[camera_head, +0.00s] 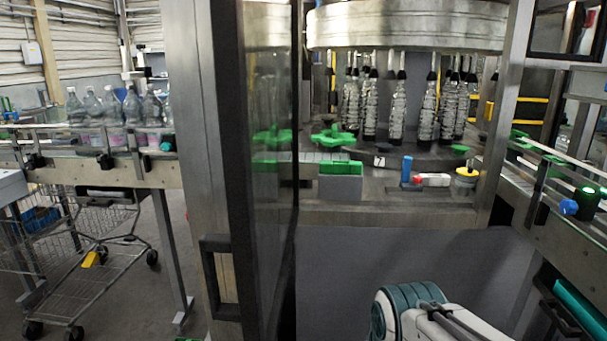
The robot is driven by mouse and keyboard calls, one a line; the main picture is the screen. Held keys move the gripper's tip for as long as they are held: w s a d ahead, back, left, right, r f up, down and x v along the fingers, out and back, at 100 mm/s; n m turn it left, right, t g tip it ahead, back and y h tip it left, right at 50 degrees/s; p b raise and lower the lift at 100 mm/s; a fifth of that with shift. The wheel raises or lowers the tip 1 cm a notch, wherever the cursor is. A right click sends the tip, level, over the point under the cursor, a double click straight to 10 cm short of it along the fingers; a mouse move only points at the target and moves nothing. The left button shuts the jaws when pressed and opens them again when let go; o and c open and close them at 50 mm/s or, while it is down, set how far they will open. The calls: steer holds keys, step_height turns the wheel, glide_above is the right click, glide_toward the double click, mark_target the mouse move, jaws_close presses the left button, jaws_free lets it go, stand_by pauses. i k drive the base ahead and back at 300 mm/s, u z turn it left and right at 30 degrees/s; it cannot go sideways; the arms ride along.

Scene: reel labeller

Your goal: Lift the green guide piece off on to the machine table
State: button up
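Inside the machine, a green piece (341,167) sits on top of a grey block at the front of the machine table (400,213); it looks like the guide piece. A green star-shaped wheel (333,137) stands just behind it. My teal and white arm shows at the bottom right, below and in front of the table edge. My gripper is not in view, so its state does not show.
An open glass door with a dark frame (238,150) stands left of the opening. A blue bottle (407,168), a red and white item (433,180) and a yellow-topped part (467,173) stand on the table's right. Bottles hang under the steel drum (408,27). A cart (100,290) is at left.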

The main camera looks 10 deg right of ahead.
mark_target(335, 167)
steer(key=u, duration=0.35)
steer(key=k, duration=0.4)
steer(key=z, duration=0.45)
steer(key=i, duration=0.65)
steer(key=z, duration=0.9)
steer(key=i, duration=0.8)
steer(key=u, duration=0.15)
